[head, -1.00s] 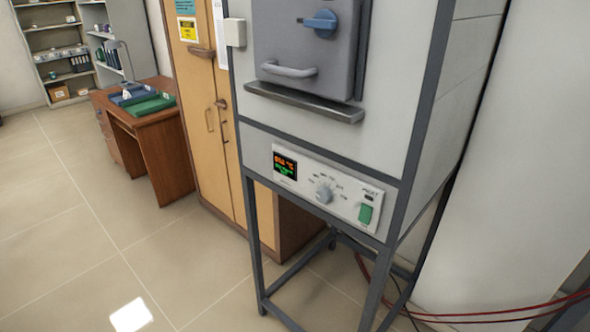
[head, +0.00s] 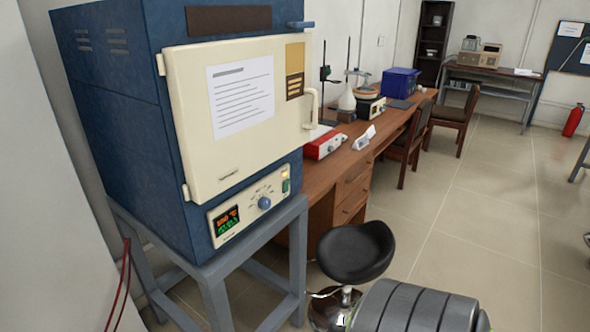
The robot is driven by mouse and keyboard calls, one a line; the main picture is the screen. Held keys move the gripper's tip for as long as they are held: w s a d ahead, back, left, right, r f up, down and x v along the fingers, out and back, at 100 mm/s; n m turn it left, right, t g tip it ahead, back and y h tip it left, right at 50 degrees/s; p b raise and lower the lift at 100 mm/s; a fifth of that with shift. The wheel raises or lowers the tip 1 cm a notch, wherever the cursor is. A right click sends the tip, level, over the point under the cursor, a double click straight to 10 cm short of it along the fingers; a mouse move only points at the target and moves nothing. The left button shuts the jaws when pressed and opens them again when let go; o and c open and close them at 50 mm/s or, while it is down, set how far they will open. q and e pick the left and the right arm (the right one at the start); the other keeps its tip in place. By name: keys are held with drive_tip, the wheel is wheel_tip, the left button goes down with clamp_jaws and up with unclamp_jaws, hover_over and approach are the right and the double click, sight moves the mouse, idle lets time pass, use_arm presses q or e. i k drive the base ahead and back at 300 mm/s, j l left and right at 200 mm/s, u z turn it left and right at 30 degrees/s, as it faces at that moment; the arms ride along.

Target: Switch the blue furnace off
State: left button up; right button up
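The blue furnace (head: 125,130) stands at the left of the head view on a grey metal stand. Its cream door (head: 235,150) is shut and carries a printed sheet. Below the door is a control panel (head: 250,207) with a lit display (head: 227,220) showing orange and green digits. Neither of my grippers is in view.
A black round stool (head: 355,252) stands right of the furnace stand (head: 255,240). A wooden desk (head: 340,180) with lab equipment runs behind it, with chairs beside it. Red cables (head: 122,280) hang at the left. The floor (head: 480,230) at the right is open.

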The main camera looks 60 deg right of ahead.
sight(286, 183)
drive_tip(key=z, duration=1.55)
